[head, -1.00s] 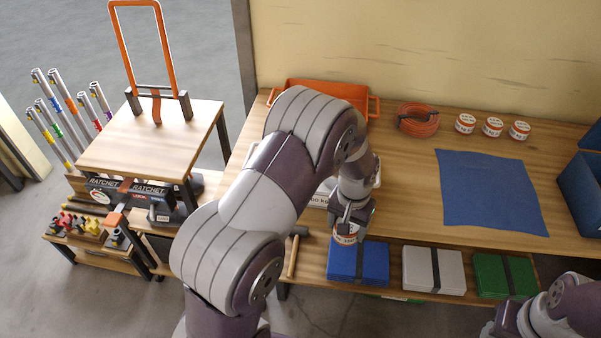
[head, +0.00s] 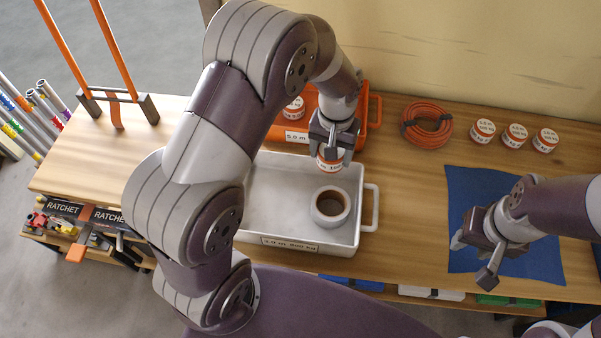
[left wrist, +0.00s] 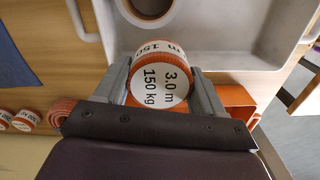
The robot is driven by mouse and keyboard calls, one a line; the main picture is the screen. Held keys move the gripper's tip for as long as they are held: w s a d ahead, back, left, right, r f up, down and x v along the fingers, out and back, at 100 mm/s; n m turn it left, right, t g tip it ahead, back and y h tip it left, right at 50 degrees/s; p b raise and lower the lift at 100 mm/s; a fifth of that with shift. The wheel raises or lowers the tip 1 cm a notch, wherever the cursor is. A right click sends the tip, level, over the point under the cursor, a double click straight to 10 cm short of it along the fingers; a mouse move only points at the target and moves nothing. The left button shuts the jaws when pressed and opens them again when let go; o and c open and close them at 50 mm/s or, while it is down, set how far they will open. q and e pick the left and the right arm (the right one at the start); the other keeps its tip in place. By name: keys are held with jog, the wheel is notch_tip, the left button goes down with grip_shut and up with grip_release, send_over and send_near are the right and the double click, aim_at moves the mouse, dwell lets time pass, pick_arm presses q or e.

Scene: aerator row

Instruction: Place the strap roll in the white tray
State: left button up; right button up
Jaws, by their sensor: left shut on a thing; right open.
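My left gripper (head: 331,147) is shut on an orange strap roll (head: 330,161) with white labels. In the left wrist view the roll (left wrist: 162,84) reads 3.0 m, 150 kg, between the fingers. In the head view the roll overlaps the back right part of the white tray (head: 268,200); its height above the tray is hard to tell. The tray also shows in the left wrist view (left wrist: 232,42). A pale ring-shaped roll (head: 331,206) sits in the tray's right part. My right gripper (head: 473,258) is open and empty above the blue mat (head: 480,190).
An orange tray (head: 374,105) stands behind the white one, with another labelled roll (head: 294,109) in it. An orange coil (head: 427,125) and several labelled rolls (head: 515,135) stand at the back right. Bare tabletop lies right of the white tray.

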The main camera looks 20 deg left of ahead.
pick_arm(q)
jog(key=shift+a+f, duration=0.25)
jog(key=shift+a, duration=0.25)
jog(key=s+a+f+p, duration=0.1)
jog(key=s+a+f, duration=0.1)
jog(key=s, duration=0.1)
jog(key=s+a+f+p, duration=0.1)
jog(key=s+a+f, duration=0.1)
jog(key=s, duration=0.1)
jog(key=s+a+f+p, duration=0.1)
jog(key=s+a+f, duration=0.1)
jog(key=s, duration=0.1)
jog(key=shift+a+f, duration=0.15)
jog(key=shift+a, duration=0.25)
notch_tip(320, 180, down, 3)
jog(key=shift+s+d+p, duration=0.1)
jog(key=shift+p, duration=0.25)
jog(key=shift+s+f, duration=0.15)
jog(key=shift+f, duration=0.15)
pick_arm(e)
jog(key=r, duration=0.2)
jog(key=s+r, duration=0.1)
jog(key=r, duration=0.1)
jog(key=shift+d, duration=0.15)
pick_arm(q)
jog(key=shift+f, duration=0.1)
pick_arm(e)
jog(key=shift+w, duration=0.15)
